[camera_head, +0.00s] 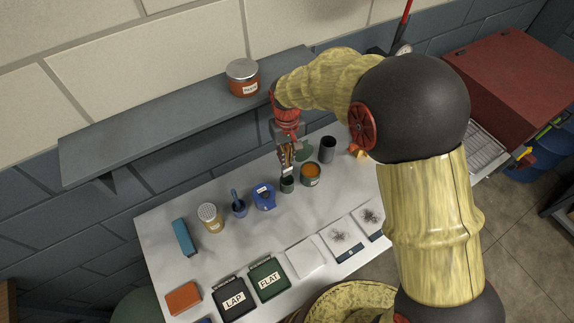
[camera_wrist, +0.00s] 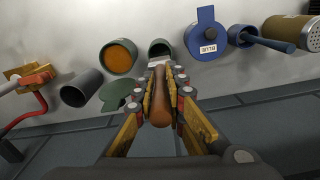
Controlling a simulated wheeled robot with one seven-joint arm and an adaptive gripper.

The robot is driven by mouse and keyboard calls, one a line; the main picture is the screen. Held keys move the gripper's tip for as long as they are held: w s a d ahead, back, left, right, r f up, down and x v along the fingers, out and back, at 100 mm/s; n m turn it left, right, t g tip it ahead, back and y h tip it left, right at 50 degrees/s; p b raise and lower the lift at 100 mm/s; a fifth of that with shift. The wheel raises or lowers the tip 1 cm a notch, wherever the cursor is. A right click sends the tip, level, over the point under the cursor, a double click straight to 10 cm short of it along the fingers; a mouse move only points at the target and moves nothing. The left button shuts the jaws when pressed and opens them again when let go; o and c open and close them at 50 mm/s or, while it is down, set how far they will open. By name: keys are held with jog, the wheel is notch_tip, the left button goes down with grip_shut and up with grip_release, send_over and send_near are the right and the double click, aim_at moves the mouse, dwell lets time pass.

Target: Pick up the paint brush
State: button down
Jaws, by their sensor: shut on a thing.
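The paint brush shows in the wrist view as a brown wooden handle (camera_wrist: 158,100) with a pale part at its far end, pointing toward a small dark green can (camera_wrist: 160,47). My gripper (camera_wrist: 163,76) is shut on the handle, one finger on each side. In the head view my gripper (camera_head: 286,158) points down just above the small green can (camera_head: 287,185), and the brush is mostly hidden between the fingers. I cannot tell whether the brush tip is inside the can or just above it.
Close by stand an orange-filled can (camera_head: 310,175), a dark cup (camera_head: 327,150), a blue lidded pot (camera_head: 264,197) and a blue mortar-like cup (camera_head: 238,207). A shelf (camera_head: 170,120) with a red jar (camera_head: 243,78) is behind. Labelled boxes (camera_head: 268,279) line the front.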

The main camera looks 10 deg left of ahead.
notch_tip(320, 180, up, 18)
jog(key=shift+r, duration=0.15)
dwell(0.3)
jog(key=c, duration=2.4)
grip_release()
grip_shut()
jog(key=shift+r+p, duration=0.15)
jog(key=shift+p, duration=0.3)
